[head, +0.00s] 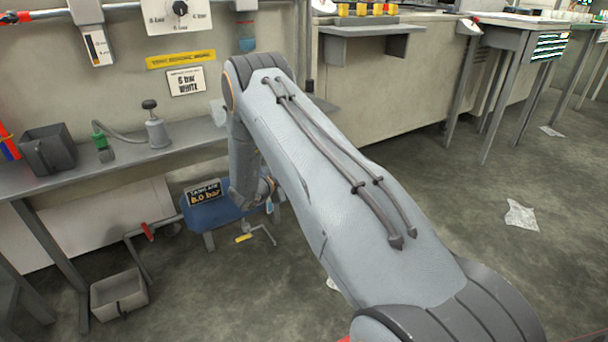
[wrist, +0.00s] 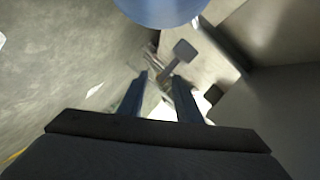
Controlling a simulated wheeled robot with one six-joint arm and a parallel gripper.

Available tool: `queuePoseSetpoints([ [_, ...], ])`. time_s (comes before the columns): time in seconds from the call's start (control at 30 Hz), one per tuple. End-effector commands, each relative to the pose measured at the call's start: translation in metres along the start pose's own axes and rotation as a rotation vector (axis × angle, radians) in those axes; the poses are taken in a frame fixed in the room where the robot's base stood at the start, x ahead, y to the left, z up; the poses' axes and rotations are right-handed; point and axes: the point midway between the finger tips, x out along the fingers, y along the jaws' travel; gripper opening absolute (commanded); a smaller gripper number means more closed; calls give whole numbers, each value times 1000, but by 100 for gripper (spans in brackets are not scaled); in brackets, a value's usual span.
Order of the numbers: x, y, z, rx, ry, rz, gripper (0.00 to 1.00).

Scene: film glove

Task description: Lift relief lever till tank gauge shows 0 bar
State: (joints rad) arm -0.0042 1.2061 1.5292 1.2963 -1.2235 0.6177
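The blue tank (head: 210,214) stands low under the bench, and its rounded end shows at the top of the wrist view (wrist: 165,8). Its gauge (head: 203,192) has amber figures that seem to read 8.0 bar. A thin metal lever-like rod (head: 262,233) with a yellow tag (head: 243,238) sits low at the tank's right; I cannot tell for sure that it is the relief lever. My gripper (wrist: 160,78) is open, its two fingers apart near blurred metal parts below the tank. In the head view my arm mostly hides it.
A bench (head: 120,165) with a dark bin (head: 48,150) stands above the tank at left. A grey box (head: 118,294) and a pipe with a red handle (head: 148,231) are left of the tank. Floor to the right is mostly clear, with scattered paper (head: 521,214).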

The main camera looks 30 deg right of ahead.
Motion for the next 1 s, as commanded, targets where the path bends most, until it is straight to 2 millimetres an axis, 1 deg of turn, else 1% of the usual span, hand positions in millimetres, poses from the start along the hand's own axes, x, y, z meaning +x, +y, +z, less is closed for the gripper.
queuePoseSetpoints([
  [0.03,9,2,1,1,1,1,31],
  [0.1,18,1,1,2,0,1,31],
  [0.23,30,1,1,1,0,0,31],
  [0.37,35,0,1,0,-1,-1,31],
  [0.6,35,0,0,0,-2,0,31],
  [0.67,35,0,0,0,-2,0,21],
  [0.7,35,0,0,0,-2,0,14],
  [0.8,35,0,0,0,-2,0,0],
  [1.0,35,0,0,-2,1,-4,0],
])
